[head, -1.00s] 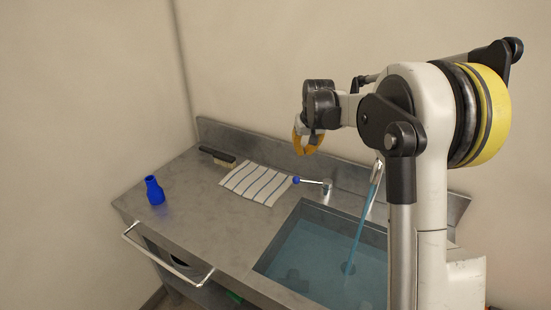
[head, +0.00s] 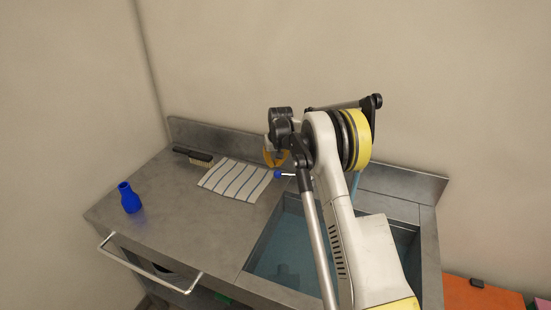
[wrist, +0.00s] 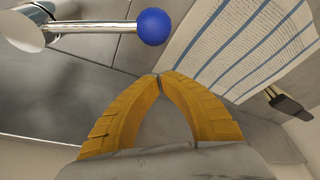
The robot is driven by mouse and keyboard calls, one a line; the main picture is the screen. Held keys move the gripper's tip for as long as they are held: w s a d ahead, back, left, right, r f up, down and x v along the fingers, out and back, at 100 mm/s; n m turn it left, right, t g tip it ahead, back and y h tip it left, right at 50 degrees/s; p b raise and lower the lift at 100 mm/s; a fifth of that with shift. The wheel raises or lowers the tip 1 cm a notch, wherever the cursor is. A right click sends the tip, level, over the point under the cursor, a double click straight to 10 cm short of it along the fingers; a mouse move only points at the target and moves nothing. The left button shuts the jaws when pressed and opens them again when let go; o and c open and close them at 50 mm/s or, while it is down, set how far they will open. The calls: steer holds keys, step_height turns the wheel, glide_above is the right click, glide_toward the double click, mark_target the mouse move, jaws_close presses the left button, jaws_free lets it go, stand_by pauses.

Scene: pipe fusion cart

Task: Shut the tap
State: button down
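The tap's chrome lever with a blue ball knob (head: 278,174) shows just left of my arm in the head view. In the wrist view the blue knob (wrist: 153,26) and the lever (wrist: 95,28) lie beyond my fingertips, with a gap between. My gripper (wrist: 160,77) has its orange fingertips together with nothing between them. In the head view my gripper (head: 276,161) is close to the knob. A bit of blue water stream (head: 355,182) shows beside my arm. The spout is hidden behind my arm.
The sink (head: 262,243) holds blue water. A striped cloth or sheet (head: 236,180) lies left of the lever, with a brush (head: 195,156) beyond it. A blue bottle (head: 129,198) stands on the left of the metal counter (head: 178,225). A backsplash (head: 225,140) runs behind.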

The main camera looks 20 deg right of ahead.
steer(key=s, duration=0.2)
steer(key=s+r, duration=0.1)
steer(key=s, duration=0.1)
steer(key=shift+a+b, duration=0.25)
steer(key=shift+b, duration=0.05)
